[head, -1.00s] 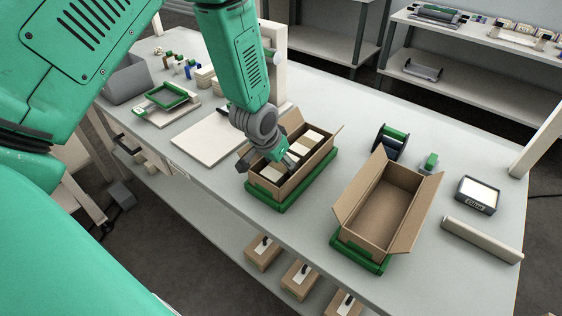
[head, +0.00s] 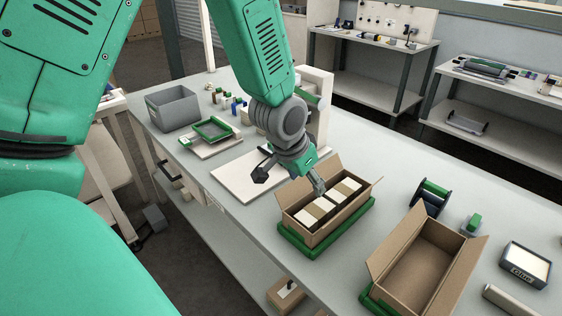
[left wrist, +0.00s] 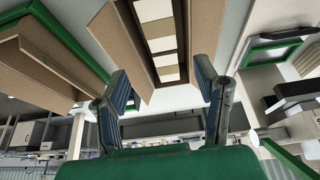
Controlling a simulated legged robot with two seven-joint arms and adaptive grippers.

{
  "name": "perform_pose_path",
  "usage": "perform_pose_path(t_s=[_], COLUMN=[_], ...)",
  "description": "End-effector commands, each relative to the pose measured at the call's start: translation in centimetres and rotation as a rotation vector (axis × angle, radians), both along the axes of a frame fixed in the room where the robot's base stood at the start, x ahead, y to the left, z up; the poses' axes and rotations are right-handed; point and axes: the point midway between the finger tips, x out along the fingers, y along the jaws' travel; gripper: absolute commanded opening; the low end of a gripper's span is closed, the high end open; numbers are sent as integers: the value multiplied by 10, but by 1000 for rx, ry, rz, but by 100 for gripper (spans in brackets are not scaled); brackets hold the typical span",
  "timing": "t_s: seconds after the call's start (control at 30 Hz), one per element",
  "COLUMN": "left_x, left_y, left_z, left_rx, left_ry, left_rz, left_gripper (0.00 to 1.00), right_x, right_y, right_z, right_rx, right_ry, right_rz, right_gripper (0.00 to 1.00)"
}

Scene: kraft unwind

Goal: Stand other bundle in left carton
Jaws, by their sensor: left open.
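The left carton (head: 349,222) is an open brown box in a green tray on the table. White bundles with brown bands (head: 308,216) lie in a row inside it; I cannot tell for sure where one bundle ends. My left gripper (head: 291,181) is open and empty over the carton's left end, its fingers spread wide. In the left wrist view the open fingers (left wrist: 163,80) show below the carton (left wrist: 120,50) and its banded bundles (left wrist: 160,28), with nothing between them. My right gripper is not in view.
A second open carton (head: 378,262) stands empty at the right. A pale board (head: 240,178), a green frame (head: 212,129) and a grey bin (head: 172,108) lie to the left.

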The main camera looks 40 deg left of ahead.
Motion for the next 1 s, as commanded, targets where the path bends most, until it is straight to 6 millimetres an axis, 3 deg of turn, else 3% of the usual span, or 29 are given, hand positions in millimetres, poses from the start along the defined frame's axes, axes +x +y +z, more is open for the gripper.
perform_pose_path(t_s=[0.13,0.27,0.4,0.53,0.6,0.73,1.0], left_x=[-9,-44,-110,-182,-212,-247,-255], left_y=[-3,-12,-24,-33,-35,-38,-38], left_z=[-16,-72,-143,-191,-206,-220,-223], left_rx=[0,0,5,16,22,30,32], left_ry=[22,91,190,274,305,340,347], left_rz=[1,5,16,24,25,28,29], left_gripper=[56,56,56,56,56,56,56], right_x=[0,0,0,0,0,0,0], right_y=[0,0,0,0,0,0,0], right_z=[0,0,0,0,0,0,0], right_rx=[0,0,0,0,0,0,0], right_ry=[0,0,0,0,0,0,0], right_rz=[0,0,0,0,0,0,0], right_gripper=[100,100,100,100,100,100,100])
